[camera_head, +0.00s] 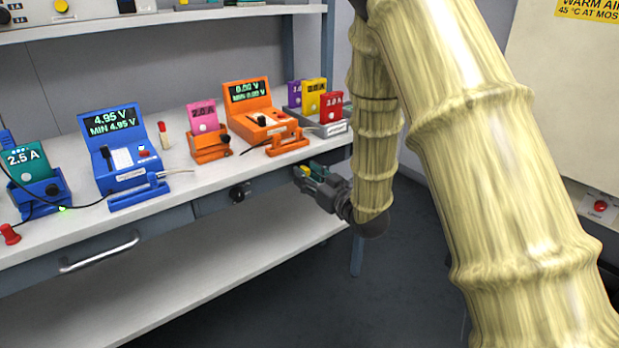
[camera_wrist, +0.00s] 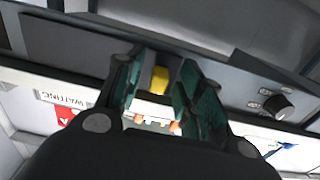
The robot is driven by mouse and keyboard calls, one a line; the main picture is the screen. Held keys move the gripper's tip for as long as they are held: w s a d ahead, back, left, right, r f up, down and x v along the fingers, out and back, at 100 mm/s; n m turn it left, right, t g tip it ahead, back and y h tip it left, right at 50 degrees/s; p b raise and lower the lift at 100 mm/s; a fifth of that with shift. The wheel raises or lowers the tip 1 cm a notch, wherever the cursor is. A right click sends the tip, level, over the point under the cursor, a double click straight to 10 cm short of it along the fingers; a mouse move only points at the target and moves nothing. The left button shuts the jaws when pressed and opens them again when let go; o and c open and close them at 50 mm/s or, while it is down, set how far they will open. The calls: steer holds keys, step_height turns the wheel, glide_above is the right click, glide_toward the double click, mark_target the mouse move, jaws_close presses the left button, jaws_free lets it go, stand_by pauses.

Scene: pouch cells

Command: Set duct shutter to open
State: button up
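A small yellow block, perhaps the shutter's handle, sits at the bench's grey front panel in the wrist view (camera_wrist: 160,79). In the head view a bit of yellow (camera_head: 305,170) shows at my gripper's tips. My gripper (camera_head: 308,173) is at the front panel, below the bench top's right end. In the wrist view its two green fingers (camera_wrist: 160,92) stand apart on either side of the yellow block, with gaps visible. I cannot see any shutter plate or marking, so its position cannot be told.
A black knob (camera_head: 240,191) is on the front panel left of my gripper; it also shows in the wrist view (camera_wrist: 278,104). Above stand an orange device (camera_head: 262,122) and a grey card tray (camera_head: 335,128). A drawer handle (camera_head: 98,252) juts out. The lower shelf (camera_head: 200,275) is bare.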

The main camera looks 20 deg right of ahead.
mark_target(322, 163)
steer(key=shift+w, duration=0.1)
steer(key=shift+c, duration=0.5)
jaws_close()
steer(key=shift+w+d+p, duration=0.35)
steer(key=shift+w+d, duration=0.05)
steer(key=shift+d, duration=0.7)
steer(key=shift+w+d+p, duration=0.4)
steer(key=shift+d, duration=0.65)
steer(key=shift+w+d+p, duration=0.35)
steer(key=shift+w+d, duration=0.05)
steer(key=shift+d, duration=0.7)
steer(key=shift+d+r, duration=0.1)
steer(key=shift+o, duration=0.5)
jaws_free()
steer(key=shift+d, duration=0.1)
